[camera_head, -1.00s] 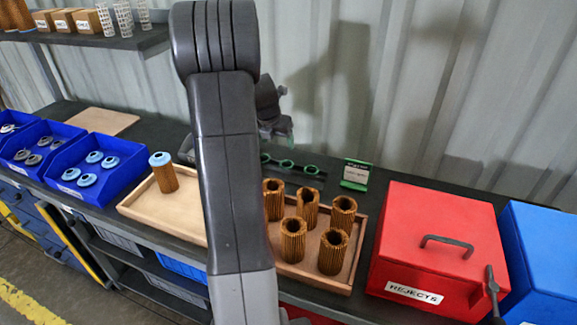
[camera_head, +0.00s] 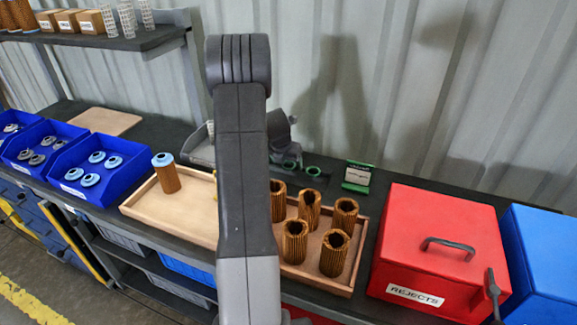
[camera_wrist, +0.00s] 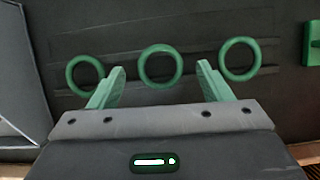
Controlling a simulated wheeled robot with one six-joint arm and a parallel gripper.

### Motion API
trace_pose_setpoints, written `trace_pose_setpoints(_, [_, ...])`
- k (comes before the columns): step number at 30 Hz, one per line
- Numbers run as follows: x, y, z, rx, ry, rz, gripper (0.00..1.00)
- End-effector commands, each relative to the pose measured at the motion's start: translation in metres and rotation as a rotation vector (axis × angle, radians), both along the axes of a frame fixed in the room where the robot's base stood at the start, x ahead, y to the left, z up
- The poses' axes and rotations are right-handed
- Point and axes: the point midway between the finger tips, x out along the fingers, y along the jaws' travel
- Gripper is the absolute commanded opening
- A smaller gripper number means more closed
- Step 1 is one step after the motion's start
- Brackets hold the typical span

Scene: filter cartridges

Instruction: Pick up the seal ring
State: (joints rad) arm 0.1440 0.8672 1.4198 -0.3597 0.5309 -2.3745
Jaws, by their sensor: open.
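Three green seal rings lie in a row on a dark surface in the wrist view: a left ring (camera_wrist: 72,84), a middle ring (camera_wrist: 143,67) and a right ring (camera_wrist: 255,60). My gripper (camera_wrist: 160,78) is open, with its two green fingers apart. The middle ring shows between the fingertips, and the outer rings lie just outside them. I cannot tell the height of the fingers above the rings. In the head view, my arm hides most of the gripper, and a green ring (camera_head: 312,171) shows to its right.
A wooden tray with several pleated cartridges (camera_head: 333,254) stands in front of the rings. A capped cartridge (camera_head: 167,174) stands further left. Blue bins (camera_head: 66,186) are at the left, and a red REJECTS box (camera_head: 412,235) is at the right. A green-framed card (camera_head: 357,177) lies behind the tray.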

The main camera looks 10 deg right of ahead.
Motion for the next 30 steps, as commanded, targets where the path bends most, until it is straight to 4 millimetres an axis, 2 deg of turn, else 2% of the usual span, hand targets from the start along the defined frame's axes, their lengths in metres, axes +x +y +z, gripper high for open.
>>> trace_pose_setpoints(5, [0.0,0.0,0.0,0.0,0.0,0.0,0.72])
trace_pose_setpoints(12, [0.0,0.0,0.0,-0.001,0.001,0.0,0.25])
trace_pose_setpoints(23, [0.0,0.0,0.002,0.0,0.0,0.0,0.24])
trace_pose_setpoints(26, [0.0,0.0,0.011,-0.002,-0.001,-0.001,0.24])
trace_pose_setpoints(30, [0.001,0.0,0.036,-0.001,-0.004,-0.001,0.24])
